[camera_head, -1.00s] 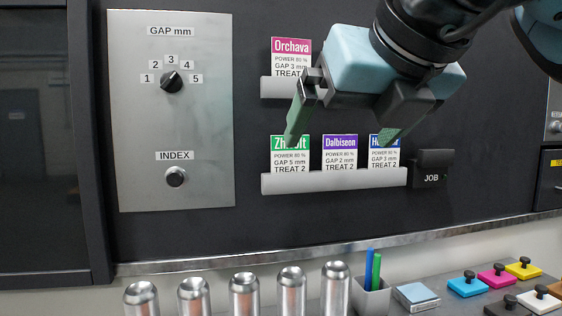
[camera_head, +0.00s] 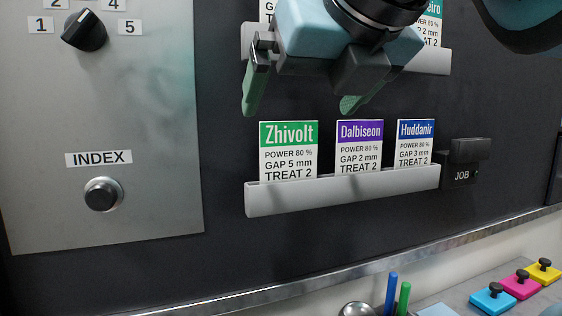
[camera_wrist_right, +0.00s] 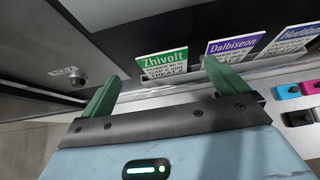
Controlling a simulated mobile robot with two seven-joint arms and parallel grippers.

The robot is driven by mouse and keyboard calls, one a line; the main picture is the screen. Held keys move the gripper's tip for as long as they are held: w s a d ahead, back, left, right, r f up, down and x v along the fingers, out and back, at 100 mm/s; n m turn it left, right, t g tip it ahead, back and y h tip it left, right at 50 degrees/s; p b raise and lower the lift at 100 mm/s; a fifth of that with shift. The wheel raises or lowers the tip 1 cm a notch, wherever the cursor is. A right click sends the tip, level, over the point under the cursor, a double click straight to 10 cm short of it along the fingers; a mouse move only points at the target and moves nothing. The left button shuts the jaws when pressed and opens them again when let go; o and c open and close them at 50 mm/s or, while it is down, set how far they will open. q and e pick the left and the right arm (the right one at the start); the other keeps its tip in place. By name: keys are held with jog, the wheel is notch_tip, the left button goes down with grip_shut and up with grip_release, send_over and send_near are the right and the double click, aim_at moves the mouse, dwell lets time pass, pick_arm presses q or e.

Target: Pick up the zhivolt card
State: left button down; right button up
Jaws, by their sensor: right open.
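The Zhivolt card (camera_head: 289,152) has a green header and stands upright at the left end of the lower grey card rack (camera_head: 345,191). It also shows in the right wrist view (camera_wrist_right: 164,62), beyond and between the open fingers. My right gripper (camera_head: 305,98) is open and empty. In the head view its green fingertips are above the Zhivolt card, one up and left of it, the other up and right. The Dalbiseon card (camera_head: 359,147) with a purple header and the Huddanir card (camera_head: 414,142) with a blue header stand to its right. My left gripper is out of view.
An upper card rack (camera_head: 429,61) is partly hidden behind my right gripper. A grey panel (camera_head: 150,100) with a gap dial and an index knob (camera_head: 103,194) is at left. A black JOB holder (camera_head: 462,176) is at right.

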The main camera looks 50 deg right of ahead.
aim_at(290, 130)
jog(key=shift+x, duration=1.2)
jog(key=shift+w+d+f, duration=0.2)
jog(key=shift+w+f, duration=0.1)
jog(key=shift+f, duration=0.15)
jog(key=p+x, duration=0.1)
jog(key=x, duration=0.3)
jog(key=shift+d, duration=0.1)
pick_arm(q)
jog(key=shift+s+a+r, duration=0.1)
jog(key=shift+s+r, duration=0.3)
pick_arm(e)
jog(key=c, duration=1.1)
jog(key=shift+o, duration=0.2)
jog(key=shift+r, duration=0.1)
